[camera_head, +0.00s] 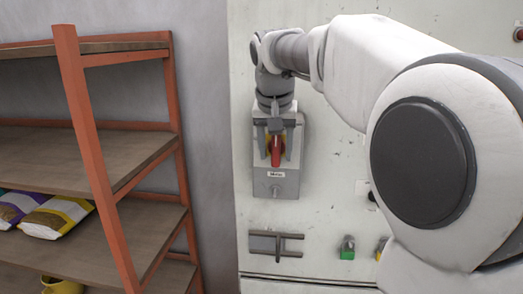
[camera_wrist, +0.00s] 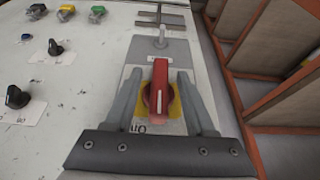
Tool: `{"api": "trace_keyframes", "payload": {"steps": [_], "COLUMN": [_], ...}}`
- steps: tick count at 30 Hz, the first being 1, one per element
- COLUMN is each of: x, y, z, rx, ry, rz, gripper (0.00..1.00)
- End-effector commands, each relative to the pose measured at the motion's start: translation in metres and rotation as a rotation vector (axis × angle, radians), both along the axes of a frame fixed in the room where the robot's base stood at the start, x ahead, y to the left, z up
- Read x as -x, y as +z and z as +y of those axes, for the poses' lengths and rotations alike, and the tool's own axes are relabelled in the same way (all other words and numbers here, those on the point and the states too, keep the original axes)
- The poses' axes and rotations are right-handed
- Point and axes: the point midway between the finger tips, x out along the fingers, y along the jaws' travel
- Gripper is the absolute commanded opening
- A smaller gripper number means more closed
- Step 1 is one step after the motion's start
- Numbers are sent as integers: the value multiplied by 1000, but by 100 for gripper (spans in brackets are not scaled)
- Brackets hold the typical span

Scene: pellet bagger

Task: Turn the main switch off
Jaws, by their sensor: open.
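The main switch is a red handle (camera_head: 276,151) on a yellow plate, mounted on a grey box (camera_head: 290,185) on the pale cabinet front. In the wrist view the red handle (camera_wrist: 159,90) stands lengthwise, in line with the fingers, with dark lettering, partly hidden, beside its near end. In the head view it points up and down. My gripper (camera_head: 275,156) is open, coming from above, with one finger on each side of the handle. The wrist view shows my gripper (camera_wrist: 158,82) with gaps between handle and both fingers; contact with the box face cannot be told.
Below the box are a metal latch handle (camera_head: 276,244) and a green switch (camera_head: 347,248). Black knobs (camera_wrist: 17,97) sit on the cabinet to one side. An orange-framed shelf (camera_head: 95,150) with bags (camera_head: 55,216) stands at the left. My arm hides the cabinet's right part.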

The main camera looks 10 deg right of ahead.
Motion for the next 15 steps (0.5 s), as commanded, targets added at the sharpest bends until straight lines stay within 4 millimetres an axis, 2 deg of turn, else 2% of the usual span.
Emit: {"api": "trace_keyframes", "payload": {"steps": [5, 12, 15], "x": [0, 0, 0], "y": [0, 0, 0], "z": [0, 0, 0], "rx": [0, 0, 0], "ry": [0, 0, 0], "rz": [0, 0, 0], "gripper": [55, 14, 0]}}
